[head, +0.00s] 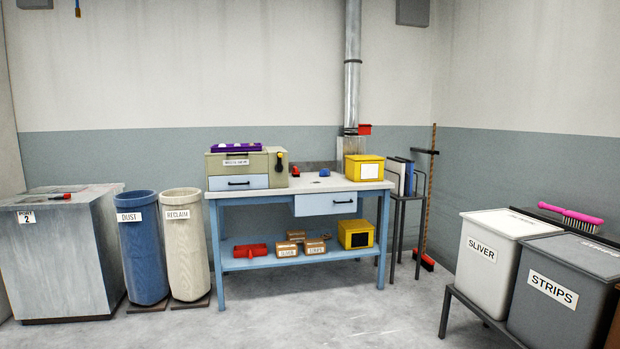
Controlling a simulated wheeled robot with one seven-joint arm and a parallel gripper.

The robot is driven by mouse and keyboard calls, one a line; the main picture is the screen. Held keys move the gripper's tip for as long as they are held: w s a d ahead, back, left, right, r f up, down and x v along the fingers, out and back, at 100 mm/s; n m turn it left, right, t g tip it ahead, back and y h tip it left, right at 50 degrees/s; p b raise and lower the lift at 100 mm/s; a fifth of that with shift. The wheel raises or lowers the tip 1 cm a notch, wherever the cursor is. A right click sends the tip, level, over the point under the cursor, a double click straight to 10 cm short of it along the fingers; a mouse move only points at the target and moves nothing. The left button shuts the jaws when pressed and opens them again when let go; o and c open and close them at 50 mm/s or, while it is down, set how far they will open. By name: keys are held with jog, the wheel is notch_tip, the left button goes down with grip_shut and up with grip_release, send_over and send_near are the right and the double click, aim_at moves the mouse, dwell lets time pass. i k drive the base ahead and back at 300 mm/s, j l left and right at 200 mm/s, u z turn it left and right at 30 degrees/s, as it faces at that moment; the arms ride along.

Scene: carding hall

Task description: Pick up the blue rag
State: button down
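A small blue lump (324,172), which looks like the crumpled blue rag, lies on the grey top of the workbench (312,184), toward the back. It sits between a beige and grey cabinet (238,169) on its left and a yellow box (369,168) on its right. It is small in the picture, so its folds cannot be made out. My gripper is not in view.
The bench has a blue drawer (329,203) and a lower shelf (255,263) with boxes. Dust (142,247) and reclaim (184,244) bins stand left. Sliver (485,252) and strips (560,289) bins stand right. The floor before the bench (330,310) is clear.

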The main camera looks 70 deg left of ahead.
aim_at(324, 172)
jog(key=u, duration=2.55)
jog(key=i+j+z, duration=0.15)
jog(key=i, duration=1.4)
